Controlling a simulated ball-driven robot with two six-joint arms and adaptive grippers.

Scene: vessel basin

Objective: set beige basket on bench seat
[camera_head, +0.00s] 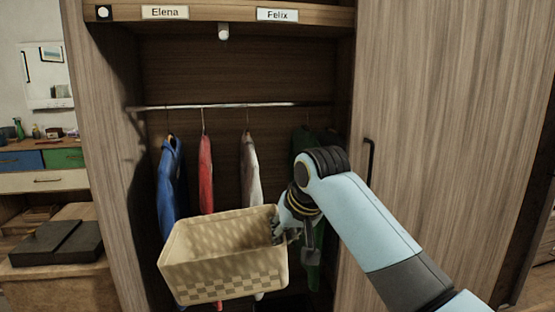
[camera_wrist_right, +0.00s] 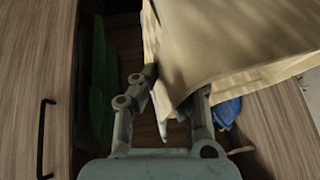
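The beige basket (camera_head: 225,272) is in the middle of the head view, tilted a little, in front of the hanging clothes. My right gripper (camera_head: 284,226) is at its right end, with the basket's wall between its fingers. In the right wrist view the basket (camera_wrist_right: 230,40) fills the upper right, and the right gripper (camera_wrist_right: 172,100) has a finger on either side of the basket's edge. The basket appears held up in the air by this gripper alone. My left gripper is not in view. No bench seat can be made out; the basket hides the lower wardrobe.
An open wardrobe has a rail (camera_head: 230,106) with a blue garment (camera_head: 170,180), a red one (camera_head: 206,175), a whitish one (camera_head: 249,165) and a green one. A closed door with a black handle (camera_head: 370,160) is at right. A dark box (camera_head: 58,243) sits at left.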

